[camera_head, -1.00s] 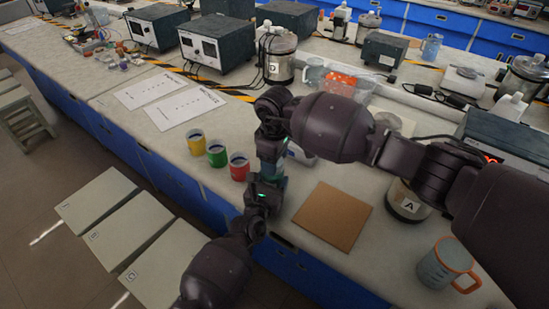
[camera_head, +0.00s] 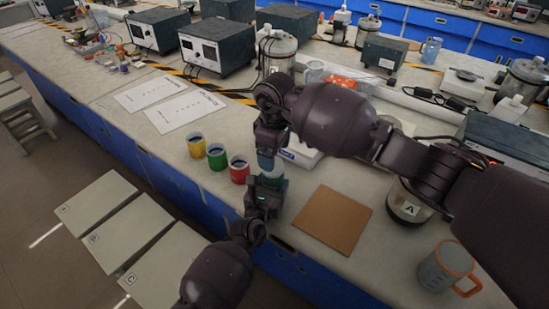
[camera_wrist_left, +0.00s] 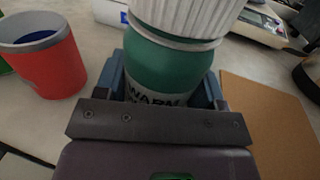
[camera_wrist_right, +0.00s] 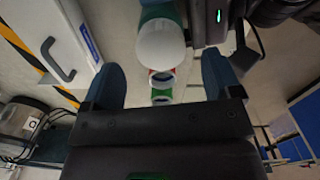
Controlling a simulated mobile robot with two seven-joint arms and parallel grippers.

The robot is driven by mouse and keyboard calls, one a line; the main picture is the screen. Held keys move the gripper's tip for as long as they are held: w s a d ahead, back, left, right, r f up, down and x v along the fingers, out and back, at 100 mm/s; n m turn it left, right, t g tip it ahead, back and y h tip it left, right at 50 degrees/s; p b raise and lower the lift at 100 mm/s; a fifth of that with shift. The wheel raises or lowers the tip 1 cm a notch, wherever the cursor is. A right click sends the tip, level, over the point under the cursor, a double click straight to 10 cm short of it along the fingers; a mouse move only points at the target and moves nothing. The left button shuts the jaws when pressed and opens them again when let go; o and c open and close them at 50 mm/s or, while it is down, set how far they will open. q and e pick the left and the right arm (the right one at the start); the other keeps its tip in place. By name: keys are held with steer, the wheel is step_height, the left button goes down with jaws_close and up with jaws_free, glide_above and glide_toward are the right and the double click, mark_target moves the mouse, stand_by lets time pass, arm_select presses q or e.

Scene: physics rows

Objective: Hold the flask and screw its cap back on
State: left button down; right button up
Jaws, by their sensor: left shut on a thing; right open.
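The flask has a green body (camera_wrist_left: 170,62) with dark lettering, and a white ribbed cap (camera_wrist_left: 190,18) sits on its top in the left wrist view. I cannot tell how tightly the cap is threaded. My left gripper (camera_head: 268,186) is shut on the flask's body and holds it upright above the front of the bench. My right gripper (camera_head: 267,147) is above the flask, open and empty, with its fingers apart from the cap. In the right wrist view the cap's smooth round top (camera_wrist_right: 162,44) shows beyond and between the open fingers.
Yellow (camera_head: 196,145), green (camera_head: 217,156) and red (camera_head: 239,169) mugs stand left of the flask. A brown board (camera_head: 333,218) lies to the right, with a grey-blue mug (camera_head: 440,268) beyond it.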

steer(key=shift+r, duration=0.35)
steer(key=shift+c, duration=0.4)
